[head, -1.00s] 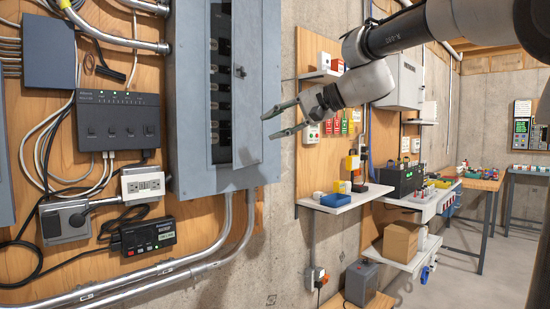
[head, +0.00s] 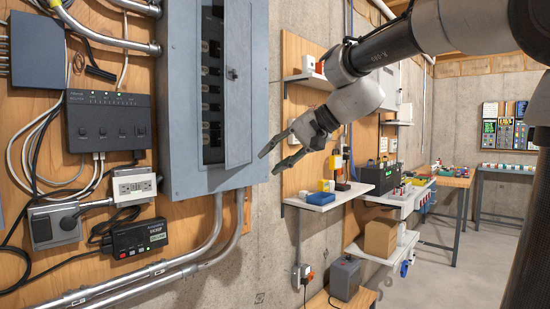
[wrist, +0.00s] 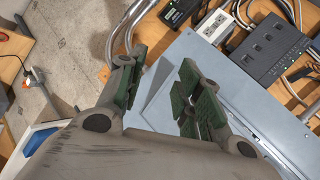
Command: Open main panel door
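The grey main panel box (head: 185,110) is mounted on a plywood board at left centre in the head view. Its door (head: 239,115) stands partly open, with a column of dark breakers (head: 211,105) showing along its left side. A small dark latch (head: 233,74) is on the door. My gripper (head: 270,162) is open and empty, to the right of the door's lower end. In the wrist view, my gripper (wrist: 163,60) has its two green-padded fingers apart, with grey panel metal (wrist: 160,82) showing between and beyond them. No contact can be made out.
Conduits (head: 216,235) run down from the box. A router (head: 105,125), an outlet box (head: 134,185) and cables fill the board at left. Right of the panel, a shelf (head: 325,200) with small items projects from the wall, above a grey box (head: 345,278). Floor is clear at right.

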